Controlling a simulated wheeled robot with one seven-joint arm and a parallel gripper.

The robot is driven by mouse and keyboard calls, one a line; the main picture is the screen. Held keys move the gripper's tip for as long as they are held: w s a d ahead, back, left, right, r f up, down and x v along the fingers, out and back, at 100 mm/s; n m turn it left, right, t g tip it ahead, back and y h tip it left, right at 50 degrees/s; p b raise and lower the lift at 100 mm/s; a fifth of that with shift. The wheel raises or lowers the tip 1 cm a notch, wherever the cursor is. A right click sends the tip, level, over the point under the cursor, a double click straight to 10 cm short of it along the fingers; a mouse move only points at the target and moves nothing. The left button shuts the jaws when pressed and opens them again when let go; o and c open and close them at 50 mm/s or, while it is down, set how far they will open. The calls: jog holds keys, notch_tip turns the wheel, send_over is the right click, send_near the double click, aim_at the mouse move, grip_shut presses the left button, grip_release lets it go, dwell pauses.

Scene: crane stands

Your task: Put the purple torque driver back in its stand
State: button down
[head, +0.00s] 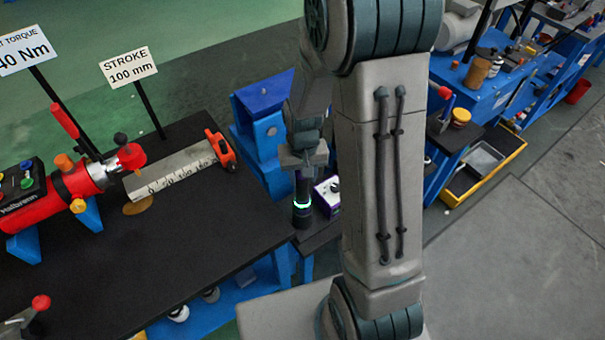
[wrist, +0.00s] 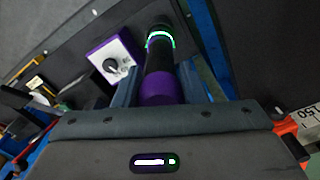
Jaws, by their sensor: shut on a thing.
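The purple torque driver (head: 302,204) is a dark cylinder with a lit green ring. In the head view it hangs roughly upright under my gripper (head: 303,160), by the right end of the black bench. In the wrist view the driver (wrist: 159,62) shows a purple end between the two fingers of my gripper (wrist: 160,88), which are shut on it. Its ringed end points away from my gripper. I cannot tell whether that end touches anything. I cannot make out the driver's stand for sure.
A white and purple box with a knob (head: 327,196) sits just right of the driver and also shows in the wrist view (wrist: 113,62). A blue bracket (head: 262,130) stands behind. The black bench (head: 190,255) holds a red tool (head: 85,188) and a ruler block (head: 172,173).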

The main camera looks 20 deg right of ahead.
jog(key=shift+f+b, duration=0.75)
jog(key=shift+f, duration=0.25)
jog(key=c, duration=0.8)
grip_release()
jog(key=shift+r, duration=0.1)
jog(key=shift+r+p, duration=1.85)
jog(key=shift+r, duration=0.6)
notch_tip(320, 180, up, 14)
jog(key=s+r+t, duration=0.1)
jog(key=s, duration=0.3)
jog(key=s+r+t, duration=0.1)
jog(key=s, duration=0.4)
jog(key=s+r+n+t, duration=0.1)
jog(key=s, duration=0.3)
jog(key=shift+s+r, duration=0.3)
jog(key=shift+r, duration=0.1)
